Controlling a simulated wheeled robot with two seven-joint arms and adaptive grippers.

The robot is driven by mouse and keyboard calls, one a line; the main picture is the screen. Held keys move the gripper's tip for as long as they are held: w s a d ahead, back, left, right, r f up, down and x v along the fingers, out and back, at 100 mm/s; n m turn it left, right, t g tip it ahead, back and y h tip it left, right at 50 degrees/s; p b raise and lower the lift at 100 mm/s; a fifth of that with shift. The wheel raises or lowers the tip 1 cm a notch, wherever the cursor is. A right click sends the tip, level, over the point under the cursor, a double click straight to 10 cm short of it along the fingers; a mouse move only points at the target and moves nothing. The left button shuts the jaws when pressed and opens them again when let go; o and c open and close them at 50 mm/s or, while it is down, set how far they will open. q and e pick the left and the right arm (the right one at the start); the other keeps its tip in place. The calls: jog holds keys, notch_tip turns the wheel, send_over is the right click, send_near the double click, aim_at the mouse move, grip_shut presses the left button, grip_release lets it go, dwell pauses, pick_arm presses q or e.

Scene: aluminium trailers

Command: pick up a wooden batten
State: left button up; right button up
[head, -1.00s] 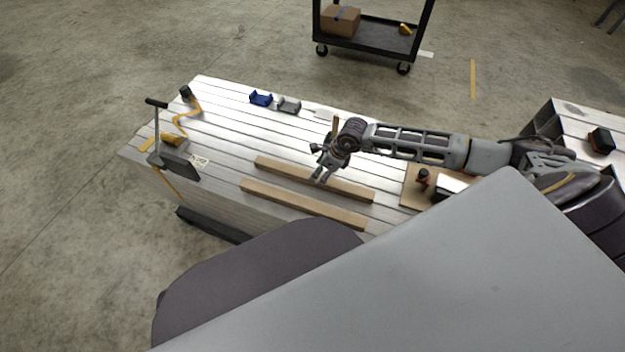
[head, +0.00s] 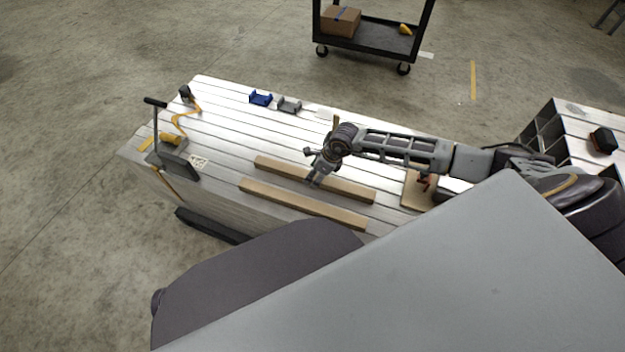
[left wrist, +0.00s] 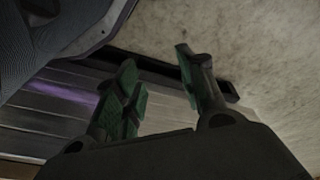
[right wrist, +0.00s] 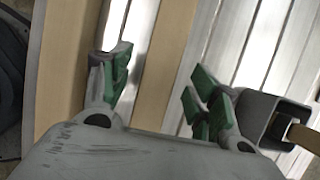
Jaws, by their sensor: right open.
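Two long wooden battens lie side by side on the slatted aluminium trailer bed (head: 225,115): a far batten (head: 350,189) and a near batten (head: 290,202). My right gripper (head: 314,183) is open and points down over the far batten, hiding a bit of it. In the right wrist view the far batten (right wrist: 165,60) runs between the spread green-padded fingers (right wrist: 160,72), and the near batten (right wrist: 62,70) lies to their left. Contact cannot be made out. My left gripper (left wrist: 156,62) is open and empty in the left wrist view, away from the battens.
A clamp-like tool with an upright bar (head: 157,130) and yellow straps (head: 182,122) are at the bed's left end. Blue (head: 260,98) and grey (head: 289,105) brackets lie at the far edge. A board (head: 416,192) lies right of the battens. A black cart (head: 370,35) stands beyond.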

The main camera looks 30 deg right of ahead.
jog(key=shift+x, duration=1.15)
pick_arm(q)
jog(key=shift+s+r, duration=0.3)
jog(key=shift+r, duration=0.05)
pick_arm(e)
grip_shut()
pick_arm(q)
jog(key=shift+w+r, duration=0.15)
jog(key=shift+w, duration=0.35)
jog(key=shift+s, duration=0.2)
pick_arm(e)
jog(key=shift+w+r, duration=0.1)
jog(key=shift+r, duration=0.1)
